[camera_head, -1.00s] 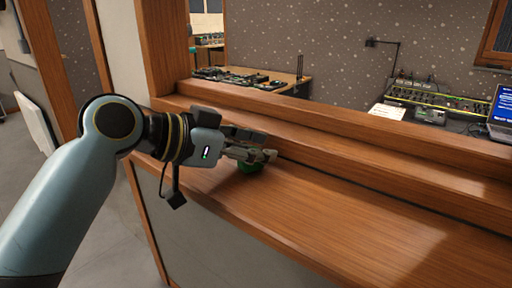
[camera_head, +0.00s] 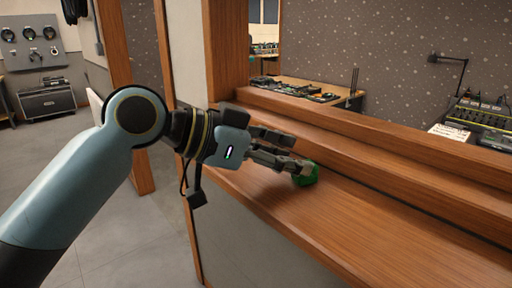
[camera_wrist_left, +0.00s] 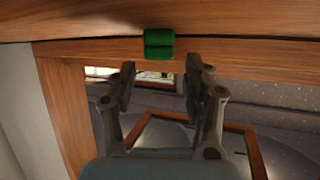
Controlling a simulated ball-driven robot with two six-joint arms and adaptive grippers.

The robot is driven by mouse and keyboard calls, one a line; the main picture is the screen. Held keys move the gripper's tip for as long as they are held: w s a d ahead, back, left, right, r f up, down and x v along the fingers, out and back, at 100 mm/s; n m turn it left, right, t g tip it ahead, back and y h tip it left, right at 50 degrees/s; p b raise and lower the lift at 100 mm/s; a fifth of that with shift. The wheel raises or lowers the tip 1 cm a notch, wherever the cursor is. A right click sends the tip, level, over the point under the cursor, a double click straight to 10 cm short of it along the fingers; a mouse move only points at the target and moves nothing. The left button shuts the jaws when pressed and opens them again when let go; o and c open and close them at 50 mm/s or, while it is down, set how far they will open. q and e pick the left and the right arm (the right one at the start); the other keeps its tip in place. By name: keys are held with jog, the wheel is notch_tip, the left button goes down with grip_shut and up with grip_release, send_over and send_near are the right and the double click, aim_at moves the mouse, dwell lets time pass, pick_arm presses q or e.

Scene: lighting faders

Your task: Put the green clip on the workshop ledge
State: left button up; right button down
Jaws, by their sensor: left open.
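The green clip (camera_head: 309,175) rests on the wooden workshop ledge (camera_head: 300,225), close to the raised back step. In the left wrist view, the clip (camera_wrist_left: 159,44) looks like a green block with a dark line across its middle. My left gripper (camera_head: 297,157) reaches over the ledge from the left, with its fingertips right by the clip and partly in front of it. In the left wrist view, the fingers (camera_wrist_left: 160,68) stand apart, and the clip shows just past their tips, roughly centred. Nothing is held. My right gripper is not in view.
The raised wooden step (camera_head: 380,175) runs along the back of the ledge. A wooden post (camera_head: 228,55) rises at the ledge's left end. Beyond are a bench (camera_head: 345,95) with gear and a mixing desk (camera_head: 480,115). The ledge's front right is clear.

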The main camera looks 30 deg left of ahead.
pick_arm(q)
jog(key=v, duration=0.6)
jog(key=shift+a, duration=0.1)
jog(key=shift+s+a+r, duration=0.2)
jog(key=shift+s+r, duration=0.1)
jog(key=shift+s, duration=0.15)
jog(key=shift+a, duration=0.1)
